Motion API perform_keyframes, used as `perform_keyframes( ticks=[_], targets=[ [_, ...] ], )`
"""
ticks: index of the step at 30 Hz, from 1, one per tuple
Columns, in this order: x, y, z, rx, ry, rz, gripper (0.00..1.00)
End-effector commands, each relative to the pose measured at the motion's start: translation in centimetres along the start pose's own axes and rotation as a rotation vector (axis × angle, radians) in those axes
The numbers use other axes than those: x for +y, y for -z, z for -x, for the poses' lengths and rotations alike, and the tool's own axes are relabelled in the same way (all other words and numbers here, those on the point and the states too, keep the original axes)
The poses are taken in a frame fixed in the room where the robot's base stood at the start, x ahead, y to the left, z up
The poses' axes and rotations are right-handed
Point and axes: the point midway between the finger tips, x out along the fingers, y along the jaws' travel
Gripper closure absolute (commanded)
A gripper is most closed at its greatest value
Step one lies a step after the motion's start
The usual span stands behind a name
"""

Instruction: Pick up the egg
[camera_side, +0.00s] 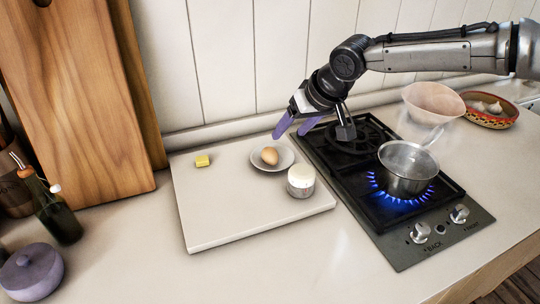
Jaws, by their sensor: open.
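A brown egg (270,156) rests in a small grey dish (256,163). The dish stands near the back of a pale board (220,208) on the counter. My gripper (296,128), with purple fingers, is open and empty. It is above and to the right of the egg, apart from it, near the back left corner of the stove. Nothing hides the egg.
A white-topped jar (301,181) stands close to the dish at its lower right. A pot (407,168) sits over a lit blue flame on the stove (355,187). A yellow block (202,161) lies to the left. The board's front is clear.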

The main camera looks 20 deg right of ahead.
Motion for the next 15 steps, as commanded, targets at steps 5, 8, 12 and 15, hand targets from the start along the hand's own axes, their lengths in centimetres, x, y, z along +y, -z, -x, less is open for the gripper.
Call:
perform_keyframes(
  ticks=[5, 8, 12, 15],
  targets=[
    [0.1, -0.1, -3.3, -0.003, -0.002, 0.000, 0.34],
    [0.1, -0.1, -5.1, -0.002, -0.002, 0.000, 0.34],
    [0.1, 0.1, -7.0, 0.001, -0.001, -0.001, 0.34],
    [0.1, 0.1, -7.6, 0.001, -0.001, -0.001, 0.34]
  ],
)
